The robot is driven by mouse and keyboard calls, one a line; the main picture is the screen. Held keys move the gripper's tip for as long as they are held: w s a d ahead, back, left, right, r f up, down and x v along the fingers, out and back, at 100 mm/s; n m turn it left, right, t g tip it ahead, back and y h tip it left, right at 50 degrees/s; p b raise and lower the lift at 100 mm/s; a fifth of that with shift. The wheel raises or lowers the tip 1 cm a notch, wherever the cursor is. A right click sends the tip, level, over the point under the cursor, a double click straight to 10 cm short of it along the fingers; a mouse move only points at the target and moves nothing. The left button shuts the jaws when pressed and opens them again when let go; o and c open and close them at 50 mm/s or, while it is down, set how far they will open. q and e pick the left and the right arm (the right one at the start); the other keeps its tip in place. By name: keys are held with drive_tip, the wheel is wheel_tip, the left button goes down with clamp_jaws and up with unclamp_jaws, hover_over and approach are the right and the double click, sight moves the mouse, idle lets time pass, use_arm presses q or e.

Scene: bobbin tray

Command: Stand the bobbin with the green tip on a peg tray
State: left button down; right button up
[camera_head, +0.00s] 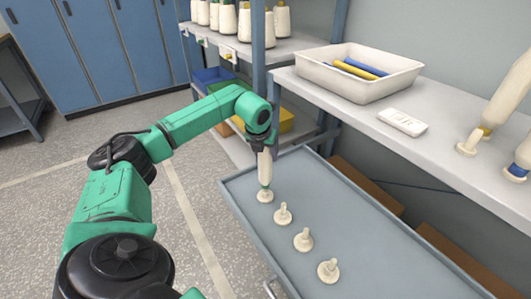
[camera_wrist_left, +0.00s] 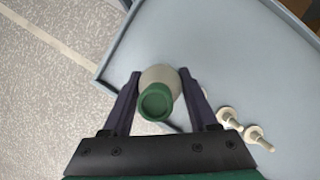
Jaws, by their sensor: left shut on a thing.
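My left gripper (camera_head: 264,146) is shut on a cream bobbin (camera_head: 265,168). My right gripper is not in view.
Several bare pegs, such as the second one (camera_head: 283,214), stand in a row along the tray's left side. The tray's right part is clear. A shelf behind holds a white bin (camera_head: 358,85), a white box (camera_head: 402,122) and a yellow-tipped bobbin (camera_head: 507,93).

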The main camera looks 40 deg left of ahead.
use_arm(q)
drive_tip(key=shift+f+b, duration=0.65)
drive_tip(key=shift+f, duration=0.45)
drive_tip(key=shift+c, duration=0.5)
unclamp_jaws()
drive_tip(key=p+v, duration=0.1)
drive_tip(key=v, duration=1.3)
drive_tip(key=shift+r, duration=0.3)
drive_tip(key=shift+s, duration=0.1)
